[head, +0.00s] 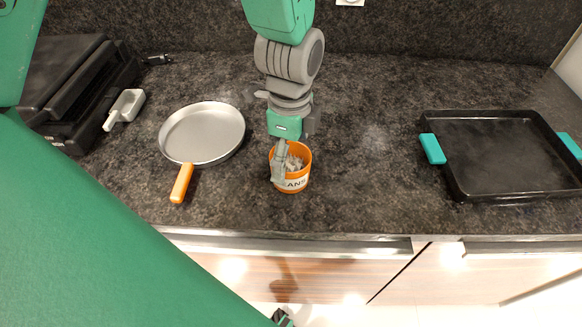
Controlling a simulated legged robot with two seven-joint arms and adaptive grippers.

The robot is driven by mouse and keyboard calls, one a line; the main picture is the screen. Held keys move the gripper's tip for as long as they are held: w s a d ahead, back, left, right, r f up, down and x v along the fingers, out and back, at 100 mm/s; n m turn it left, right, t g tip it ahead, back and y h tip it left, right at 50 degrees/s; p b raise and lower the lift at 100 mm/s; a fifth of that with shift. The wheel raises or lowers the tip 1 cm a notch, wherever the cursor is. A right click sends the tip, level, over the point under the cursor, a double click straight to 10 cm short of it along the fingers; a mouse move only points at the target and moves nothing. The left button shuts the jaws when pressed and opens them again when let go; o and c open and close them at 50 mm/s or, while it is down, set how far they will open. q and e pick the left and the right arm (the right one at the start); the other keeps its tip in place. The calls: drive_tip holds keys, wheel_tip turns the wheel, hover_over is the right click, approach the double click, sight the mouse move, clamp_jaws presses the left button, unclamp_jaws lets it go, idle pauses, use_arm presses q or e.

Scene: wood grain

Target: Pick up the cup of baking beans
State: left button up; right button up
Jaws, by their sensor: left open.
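The orange cup of baking beans (304,178) stands upright on the dark countertop, with a white label on its front that partly reads "ANS". Pale grey beans show inside it. My left gripper (284,164) is open and comes down over the cup from above. One grey finger overlaps the cup's left side and hides part of the rim and label. I cannot tell whether that finger is inside or outside the wall, or whether it touches. The other finger is not clearly seen.
A grey pan (203,134) with an orange handle lies left of the cup. A white scoop (126,106) and a black appliance (75,85) are further left. A black tray (497,153) with teal handles is at the right. Counter between cup and tray is clear.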

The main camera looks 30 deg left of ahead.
use_arm(q)
wheel_tip(320, 180, down, 4)
drive_tip(key=shift+r, duration=0.2)
drive_tip(key=shift+r, duration=0.1)
drive_tip(key=shift+c, duration=0.3)
drive_tip(key=c, duration=1.4)
wheel_tip(320, 180, up, 9)
wheel_tip(320, 180, up, 5)
drive_tip(key=p, duration=0.6)
hover_over(291, 165)
drive_tip(key=s+d, duration=0.2)
drive_tip(key=s, duration=0.1)
drive_tip(key=shift+w+b, duration=0.1)
drive_tip(key=shift+b, duration=0.2)
